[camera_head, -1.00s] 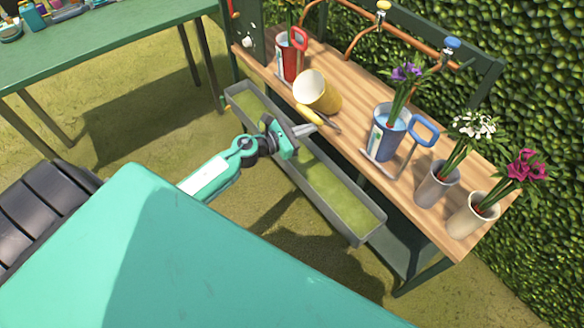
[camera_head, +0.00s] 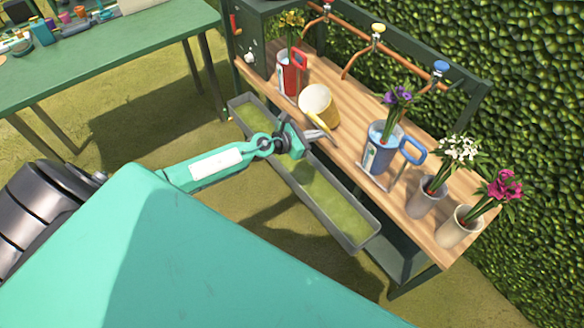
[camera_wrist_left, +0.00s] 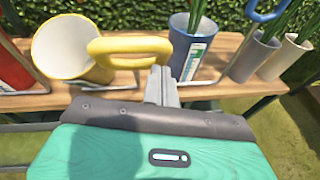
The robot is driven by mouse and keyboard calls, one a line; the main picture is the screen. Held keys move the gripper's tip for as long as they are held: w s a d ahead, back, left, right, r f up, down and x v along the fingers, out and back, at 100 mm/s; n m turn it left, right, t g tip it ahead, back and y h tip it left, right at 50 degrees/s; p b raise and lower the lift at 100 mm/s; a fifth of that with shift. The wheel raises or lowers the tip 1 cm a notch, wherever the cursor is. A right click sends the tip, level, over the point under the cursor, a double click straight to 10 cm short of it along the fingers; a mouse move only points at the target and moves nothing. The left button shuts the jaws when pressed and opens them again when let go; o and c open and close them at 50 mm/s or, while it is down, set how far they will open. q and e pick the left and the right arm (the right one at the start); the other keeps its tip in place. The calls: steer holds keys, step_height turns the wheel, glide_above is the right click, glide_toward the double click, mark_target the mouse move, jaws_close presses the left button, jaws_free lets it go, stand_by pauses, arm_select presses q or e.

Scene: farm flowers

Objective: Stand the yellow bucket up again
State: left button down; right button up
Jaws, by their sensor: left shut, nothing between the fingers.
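The yellow bucket (camera_head: 320,105) lies tipped on its side on the wooden bench, its pale open mouth facing the upper left in the head view. In the left wrist view the bucket (camera_wrist_left: 72,48) is at the left, with its yellow handle (camera_wrist_left: 130,46) reaching right, just beyond my fingers. My left gripper (camera_head: 318,134) is shut and empty at the front edge of the bench, close to the handle. It shows in the left wrist view (camera_wrist_left: 161,84), its fingertips together near the handle's right part; I cannot tell whether they touch it. My right gripper is not in view.
On the wooden bench (camera_head: 345,128), a red bucket (camera_head: 287,80) stands left of the yellow one and a blue bucket (camera_head: 381,148) right. Two pale flower pots (camera_head: 428,198) stand farther right. A grey trough (camera_head: 350,240) runs along the front. Copper pipes with taps rise behind.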

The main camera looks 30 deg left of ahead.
mark_target(323, 126)
arm_select(q)
steer(key=w+r+p, duration=0.1)
steer(key=w+d+r+p, duration=0.1)
steer(key=p, duration=0.1)
steer(key=shift+w+d+r, duration=0.1)
steer(key=shift+w+r, duration=0.1)
steer(key=shift+w, duration=0.15)
steer(key=w+d+r+p, duration=0.1)
steer(key=w+d+r, duration=0.2)
steer(key=w, duration=0.5)
steer(key=shift+w+d+r+p, duration=0.2)
steer(key=shift+w+d+p, duration=0.05)
steer(key=shift+w+p, duration=0.15)
